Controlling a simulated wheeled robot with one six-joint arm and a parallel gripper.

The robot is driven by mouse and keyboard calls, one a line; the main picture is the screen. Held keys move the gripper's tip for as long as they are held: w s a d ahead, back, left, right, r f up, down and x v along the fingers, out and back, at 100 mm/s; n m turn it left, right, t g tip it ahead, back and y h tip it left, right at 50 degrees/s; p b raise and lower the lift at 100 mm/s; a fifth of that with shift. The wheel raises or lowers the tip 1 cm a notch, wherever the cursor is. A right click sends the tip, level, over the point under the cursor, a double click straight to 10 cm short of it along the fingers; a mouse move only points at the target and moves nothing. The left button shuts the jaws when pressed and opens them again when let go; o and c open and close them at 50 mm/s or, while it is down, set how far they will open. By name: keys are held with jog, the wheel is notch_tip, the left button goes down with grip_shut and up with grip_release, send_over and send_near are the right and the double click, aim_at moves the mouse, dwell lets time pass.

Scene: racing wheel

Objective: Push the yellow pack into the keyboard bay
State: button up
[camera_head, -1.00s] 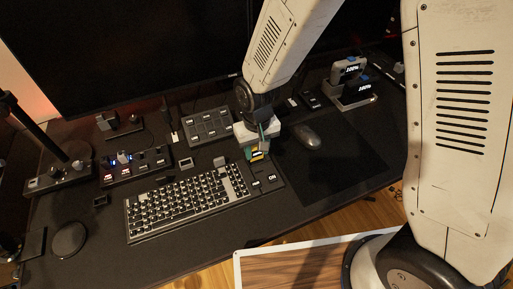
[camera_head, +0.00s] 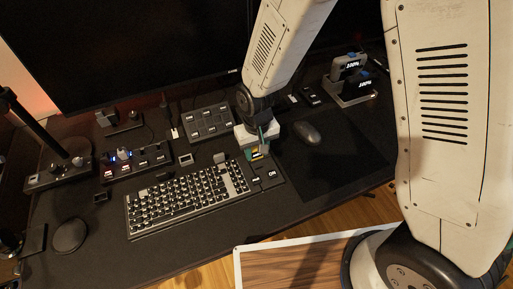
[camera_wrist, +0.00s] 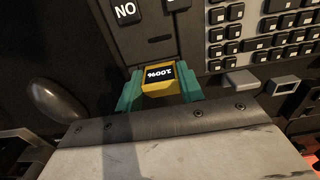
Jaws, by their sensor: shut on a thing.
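The yellow pack (camera_wrist: 158,79), with a black label reading 100%, is between the teal fingers of my gripper (camera_wrist: 160,92) in the wrist view. My gripper (camera_head: 256,153) is shut on it at the back right corner of the keyboard. The keyboard (camera_head: 185,200) lies on the desk, with a dark side module (camera_head: 264,177) marked ON at its right end. In the wrist view this module (camera_wrist: 142,30) lies just beyond the pack. The pack is mostly hidden by my gripper in the head view. I cannot tell whether it has entered a bay opening.
A mouse (camera_head: 307,133) rests on a dark mat (camera_head: 335,165) to the right. A button pad (camera_head: 208,123) stands behind the keyboard. A charger with two packs (camera_head: 352,82) is at the back right. The desk in front of the keyboard is clear.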

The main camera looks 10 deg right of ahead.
jog(key=shift+f, duration=0.15)
jog(key=o, duration=1.1)
notch_tip(320, 180, up, 8)
jog(key=shift+f, duration=0.1)
